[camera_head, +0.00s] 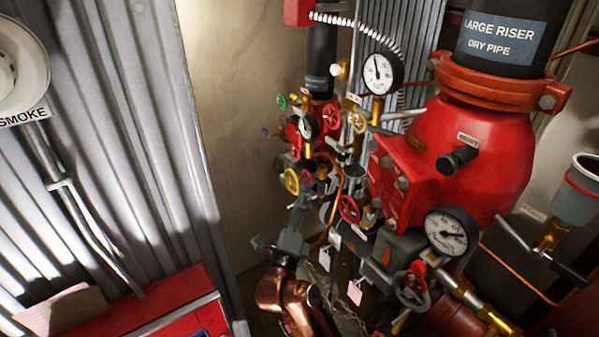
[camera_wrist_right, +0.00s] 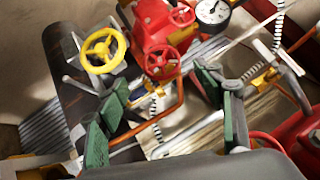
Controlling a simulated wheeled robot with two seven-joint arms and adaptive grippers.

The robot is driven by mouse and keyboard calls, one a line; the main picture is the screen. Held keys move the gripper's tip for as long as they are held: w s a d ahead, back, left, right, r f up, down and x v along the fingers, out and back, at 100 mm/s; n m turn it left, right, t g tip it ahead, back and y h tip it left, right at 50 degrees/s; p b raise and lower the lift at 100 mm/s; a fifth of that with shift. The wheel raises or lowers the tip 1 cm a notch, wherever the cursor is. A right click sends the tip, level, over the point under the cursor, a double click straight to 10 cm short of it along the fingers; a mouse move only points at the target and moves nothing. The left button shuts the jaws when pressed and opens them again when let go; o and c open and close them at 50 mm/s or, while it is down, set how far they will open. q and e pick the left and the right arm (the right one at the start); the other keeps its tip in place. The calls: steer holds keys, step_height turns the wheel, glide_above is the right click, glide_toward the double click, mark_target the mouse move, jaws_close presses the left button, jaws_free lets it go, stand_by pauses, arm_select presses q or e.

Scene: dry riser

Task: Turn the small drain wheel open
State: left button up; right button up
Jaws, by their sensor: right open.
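Several small handwheels sit on the smaller riser's valve cluster in the head view; no readable label shows which is the drain wheel. A yellow wheel (camera_head: 292,181) is low on the cluster and shows at upper left in the right wrist view (camera_wrist_right: 104,50). A red wheel (camera_wrist_right: 161,61) is right of it, and another red wheel (camera_wrist_right: 182,15) is above. My right gripper (camera_head: 279,228) is just below the yellow wheel in the head view. Its green-padded fingers (camera_wrist_right: 165,92) are spread and empty, apart from the wheels. My left gripper is out of view.
The large red riser valve (camera_head: 465,150) and its gauge (camera_head: 452,230) crowd the right. A red wheel (camera_head: 348,209) and a lower handwheel (camera_head: 411,284) are right of my gripper. A copper-coloured pipe (camera_wrist_right: 170,118) crosses between my fingers' view. Bare wall (camera_head: 235,130) is left.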

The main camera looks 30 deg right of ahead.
mark_target(307, 181)
steer(key=p+x, duration=0.1)
steer(key=x, duration=0.1)
steer(key=p+x, duration=0.1)
steer(key=x, duration=0.1)
steer(key=shift+d+r, duration=0.1)
steer(key=shift+r, duration=0.25)
steer(key=shift+p+x, duration=0.35)
steer(key=shift+x, duration=0.85)
steer(key=shift+w+d+f, duration=0.15)
steer(key=shift+w+d, duration=0.1)
steer(key=shift+w, duration=0.1)
steer(key=shift+d, duration=0.1)
steer(key=c, duration=1.2)
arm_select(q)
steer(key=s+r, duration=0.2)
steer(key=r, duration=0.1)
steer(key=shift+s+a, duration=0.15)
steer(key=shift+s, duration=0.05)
arm_select(e)
steer(key=shift+o, duration=0.2)
